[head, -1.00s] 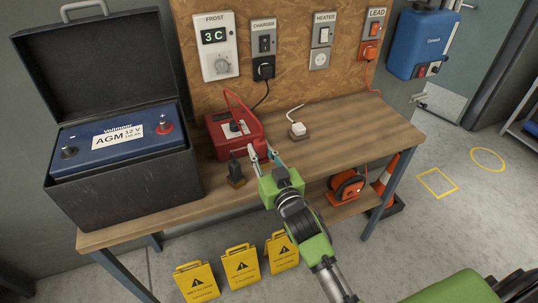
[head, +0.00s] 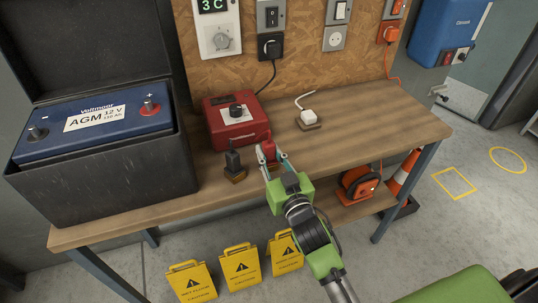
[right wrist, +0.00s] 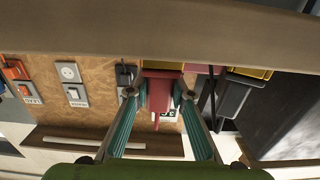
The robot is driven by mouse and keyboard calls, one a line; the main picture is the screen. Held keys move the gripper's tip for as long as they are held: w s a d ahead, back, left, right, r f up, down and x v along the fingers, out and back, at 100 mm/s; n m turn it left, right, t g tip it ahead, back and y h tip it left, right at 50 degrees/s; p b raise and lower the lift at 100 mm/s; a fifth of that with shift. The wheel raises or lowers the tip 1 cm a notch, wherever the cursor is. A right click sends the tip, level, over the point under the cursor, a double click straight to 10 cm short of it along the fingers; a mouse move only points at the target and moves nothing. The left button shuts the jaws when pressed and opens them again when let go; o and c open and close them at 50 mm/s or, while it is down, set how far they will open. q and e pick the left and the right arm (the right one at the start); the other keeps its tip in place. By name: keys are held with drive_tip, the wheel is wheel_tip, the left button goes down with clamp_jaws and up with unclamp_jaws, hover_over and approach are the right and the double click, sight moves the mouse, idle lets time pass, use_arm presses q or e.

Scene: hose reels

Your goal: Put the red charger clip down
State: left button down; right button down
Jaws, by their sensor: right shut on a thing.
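The red charger clip (head: 268,150) is between the fingers of my right gripper (head: 272,160), just in front of the red charger (head: 234,122) on the wooden bench (head: 365,128). The right gripper is shut on it. In the right wrist view the clip (right wrist: 159,92) shows as a red shape between the two teal fingers. I cannot tell whether the clip touches the bench. A black clip (head: 233,159) stands on a small wooden block left of my right gripper. My left gripper is not in view.
The blue battery (head: 95,123) sits in an open black box (head: 110,180) at the left. A white plug (head: 308,117) rests on a small block. The bench right of the plug is clear. Yellow caution signs (head: 240,268) and an orange reel (head: 360,183) are lower down.

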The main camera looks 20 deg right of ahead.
drive_tip(key=shift+s+r, duration=0.2)
drive_tip(key=shift+f, duration=0.15)
drive_tip(key=c, duration=1.8)
unclamp_jaws()
drive_tip(key=shift+f, duration=0.15)
drive_tip(key=shift+r, duration=0.25)
drive_tip(key=s, duration=0.6)
drive_tip(key=s+b, duration=0.1)
drive_tip(key=s, duration=0.5)
drive_tip(key=shift+d, duration=0.2)
drive_tip(key=shift+f, duration=0.1)
